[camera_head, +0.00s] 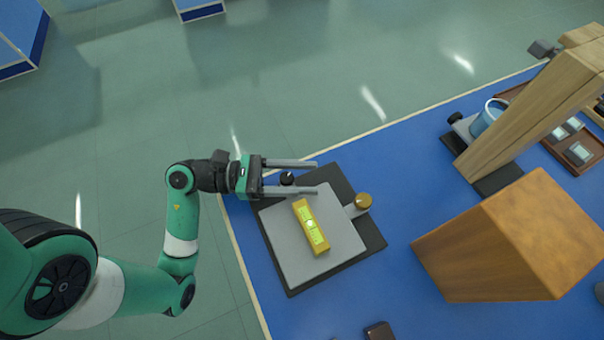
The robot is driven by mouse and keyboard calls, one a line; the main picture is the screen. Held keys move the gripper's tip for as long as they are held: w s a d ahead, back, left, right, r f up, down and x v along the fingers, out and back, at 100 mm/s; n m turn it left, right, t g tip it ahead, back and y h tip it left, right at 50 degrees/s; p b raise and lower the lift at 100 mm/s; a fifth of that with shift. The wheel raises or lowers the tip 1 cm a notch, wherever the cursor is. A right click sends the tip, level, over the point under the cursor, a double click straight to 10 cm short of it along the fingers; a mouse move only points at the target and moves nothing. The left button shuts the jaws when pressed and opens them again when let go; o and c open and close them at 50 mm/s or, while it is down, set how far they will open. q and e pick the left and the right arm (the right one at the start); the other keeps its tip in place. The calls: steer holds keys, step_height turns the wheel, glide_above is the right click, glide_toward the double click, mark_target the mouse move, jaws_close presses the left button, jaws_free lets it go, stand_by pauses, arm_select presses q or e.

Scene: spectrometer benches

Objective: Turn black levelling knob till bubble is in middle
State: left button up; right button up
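The black levelling knob (287,178) stands at the upper left edge of a grey levelling plate (282,240). My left gripper (316,176) is open, one finger on each side of the knob, with a visible gap to it; whether the fingers are at its height I cannot tell. A yellow spirit level (311,227) lies on the plate. Its pale green vial shows, with a light spot near the middle, but the exact bubble position is too small to tell. A brass knob (363,201) sits at the plate's right edge. My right gripper is not in view.
The plate rests on a dark base (373,243) on the blue bench (400,180). A large wooden block (510,240) stands to the right, with a wooden post (530,110) and a blue mug (487,117) behind it. A small dark block (379,331) lies at the front edge.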

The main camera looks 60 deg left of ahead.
arm_select(q)
jaws_close()
steer(key=shift+s+d+f+m+g+h, duration=0.1)
steer(key=shift+m+g+h, duration=0.75)
steer(key=shift+h, duration=0.25)
steer(key=shift+s+d+m+g+h+b, duration=0.2)
steer(key=shift+m+g+h+b, duration=0.15)
steer(key=shift+m+g+h, duration=0.35)
steer(key=shift+o, duration=1.3)
jaws_free()
steer(key=shift+t, duration=0.25)
